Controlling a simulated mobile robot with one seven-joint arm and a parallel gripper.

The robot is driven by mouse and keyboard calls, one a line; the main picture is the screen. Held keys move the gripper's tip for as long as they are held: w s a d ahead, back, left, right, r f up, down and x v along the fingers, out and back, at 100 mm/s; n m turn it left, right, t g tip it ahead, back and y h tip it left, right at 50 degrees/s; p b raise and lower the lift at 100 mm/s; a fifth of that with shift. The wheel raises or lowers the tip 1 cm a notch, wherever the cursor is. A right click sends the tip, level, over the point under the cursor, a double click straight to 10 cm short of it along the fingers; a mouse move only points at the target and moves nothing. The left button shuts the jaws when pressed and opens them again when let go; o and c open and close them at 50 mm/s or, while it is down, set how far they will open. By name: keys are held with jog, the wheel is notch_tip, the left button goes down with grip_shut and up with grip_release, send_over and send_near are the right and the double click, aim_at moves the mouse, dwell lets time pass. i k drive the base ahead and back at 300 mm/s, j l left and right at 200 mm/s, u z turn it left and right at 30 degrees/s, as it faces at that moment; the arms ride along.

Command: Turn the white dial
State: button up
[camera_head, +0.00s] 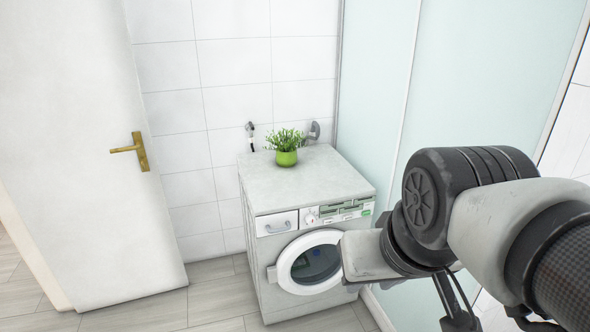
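A white dial (311,219) sits on the front control panel of the washing machine (304,182), just right of the detergent drawer (277,224). The machine stands in the corner with its round door (309,262) facing forward. My arm reaches in from the right, in front of the machine's right side, and hides the right part of its front. My gripper (458,318) shows only in part, dark and pointing down at the bottom edge, right of the machine and apart from the dial. Its fingertips are not clear, so I cannot tell whether it is open.
A green potted plant (286,157) stands on top of the machine. A white door (85,150) with a brass handle (132,150) stands at the left. Frosted glass panels (455,75) rise behind my arm on the right. The floor (212,292) before the machine's left side is clear.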

aim_at(311, 219)
jog(key=u, duration=1.95)
jog(key=k+l+u, duration=0.1)
jog(key=u, duration=0.85)
jog(key=k+u, duration=0.15)
jog(key=u, duration=0.35)
jog(key=k, duration=0.3)
